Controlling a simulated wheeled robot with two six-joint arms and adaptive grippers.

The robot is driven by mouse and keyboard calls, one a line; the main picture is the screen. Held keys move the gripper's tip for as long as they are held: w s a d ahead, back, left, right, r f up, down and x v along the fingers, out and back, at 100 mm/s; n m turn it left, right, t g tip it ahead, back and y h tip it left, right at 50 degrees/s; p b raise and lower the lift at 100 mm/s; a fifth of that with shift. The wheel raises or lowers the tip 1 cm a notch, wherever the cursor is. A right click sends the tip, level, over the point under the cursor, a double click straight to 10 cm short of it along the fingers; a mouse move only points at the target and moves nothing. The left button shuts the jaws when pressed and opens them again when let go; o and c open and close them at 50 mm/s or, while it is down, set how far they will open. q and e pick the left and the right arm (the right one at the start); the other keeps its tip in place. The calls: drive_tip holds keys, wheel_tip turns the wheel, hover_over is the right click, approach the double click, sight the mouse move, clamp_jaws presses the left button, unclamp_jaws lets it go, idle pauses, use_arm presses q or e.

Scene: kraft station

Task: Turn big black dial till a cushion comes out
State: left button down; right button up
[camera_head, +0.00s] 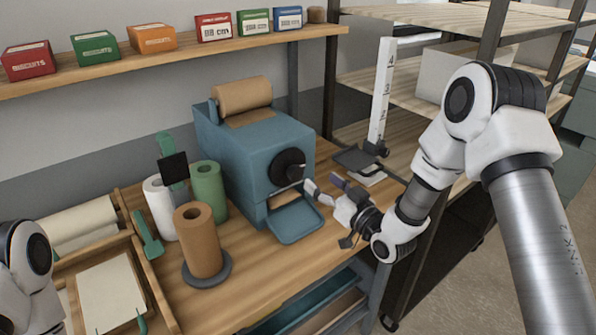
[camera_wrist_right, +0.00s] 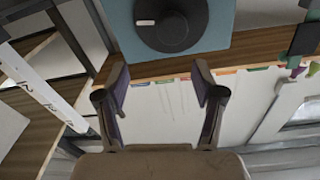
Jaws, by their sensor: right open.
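The big black dial (camera_head: 288,167) is on the front of a blue machine (camera_head: 235,155) with a brown paper roll (camera_head: 242,95) on top. In the right wrist view the round dial (camera_wrist_right: 190,28) has a small pale mark and shows beyond the fingertips. My right gripper (camera_head: 324,188) is just in front of the dial, to its lower right, apart from it. Its fingers are open and empty, also in the right wrist view (camera_wrist_right: 161,82). A blue tray (camera_head: 295,222) below the dial looks empty; I see no cushion. My left gripper is out of view.
A brown roll on a round stand (camera_head: 200,243), a white roll (camera_head: 159,208) and a green roll (camera_head: 208,190) stand left of the machine. A black scale-like tray (camera_head: 355,159) and white ruler (camera_head: 382,95) are right. Boxes line the shelf (camera_head: 180,51) above.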

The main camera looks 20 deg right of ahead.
sight(298, 176)
drive_tip(key=shift+w+a+f+n+g+p, duration=0.15)
drive_tip(key=shift+w+a+f+n+p, duration=0.2)
drive_tip(key=shift+a+n+p, duration=0.25)
drive_tip(key=shift+w+a+f+n+g+p, duration=0.15)
drive_tip(key=shift+w+a+f+n+p, duration=0.15)
drive_tip(key=shift+a+n+p, duration=0.25)
drive_tip(key=p+x, duration=0.2)
drive_tip(key=x, duration=0.5)
drive_tip(key=shift+f, duration=0.1)
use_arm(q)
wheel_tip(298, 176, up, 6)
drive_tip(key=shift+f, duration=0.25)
use_arm(e)
drive_tip(key=shift+s, duration=0.1)
drive_tip(key=c, duration=1.2)
